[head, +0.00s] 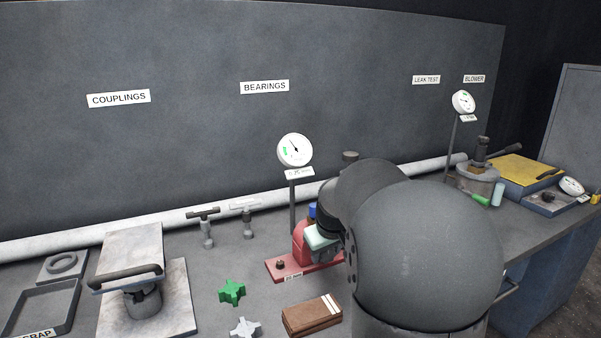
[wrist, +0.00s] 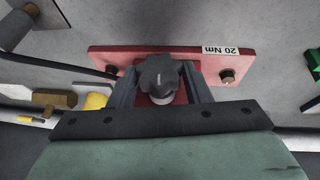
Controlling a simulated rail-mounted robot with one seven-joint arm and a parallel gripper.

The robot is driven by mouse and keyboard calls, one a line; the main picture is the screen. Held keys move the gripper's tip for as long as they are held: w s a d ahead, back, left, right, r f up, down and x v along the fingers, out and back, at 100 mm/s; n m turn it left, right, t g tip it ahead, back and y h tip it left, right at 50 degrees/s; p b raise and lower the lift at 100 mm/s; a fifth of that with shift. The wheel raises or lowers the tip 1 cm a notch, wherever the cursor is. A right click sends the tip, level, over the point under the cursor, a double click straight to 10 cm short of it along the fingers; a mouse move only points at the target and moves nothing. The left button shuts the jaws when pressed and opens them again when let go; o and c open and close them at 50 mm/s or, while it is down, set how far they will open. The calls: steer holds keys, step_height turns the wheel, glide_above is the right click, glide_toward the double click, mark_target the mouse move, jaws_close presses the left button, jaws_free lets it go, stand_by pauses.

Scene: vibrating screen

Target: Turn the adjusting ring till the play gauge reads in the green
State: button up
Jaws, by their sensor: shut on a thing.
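The play gauge (head: 295,150) is a white dial on a post above the red bearing stand (head: 288,267). Its needle points up and slightly left. The green band is at the dial's left side, and the needle is outside it. The adjusting ring appears as a dark lobed knob (wrist: 159,72) with a pale mark, over the red base plate labelled 20 Nm (wrist: 120,62). My gripper (wrist: 161,84) is shut on this ring, a finger at each side. In the head view my arm covers part of the stand and the ring is hidden.
A green star-shaped knob (head: 232,291), a grey one (head: 245,328) and a brown block (head: 312,318) lie in front of the stand. Two T-handled tools (head: 206,229) stand to its left. A white pipe (head: 130,234) runs along the back wall.

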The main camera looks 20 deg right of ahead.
steer(key=shift+f, duration=0.1)
stand_by(0.6)
steer(key=o, duration=0.5)
steer(key=shift+o, duration=0.2)
steer(key=shift+s, duration=0.1)
steer(key=shift+s+b, duration=0.95)
steer(key=shift+s, duration=1.95)
steer(key=o, duration=0.3)
steer(key=shift+r, duration=0.2)
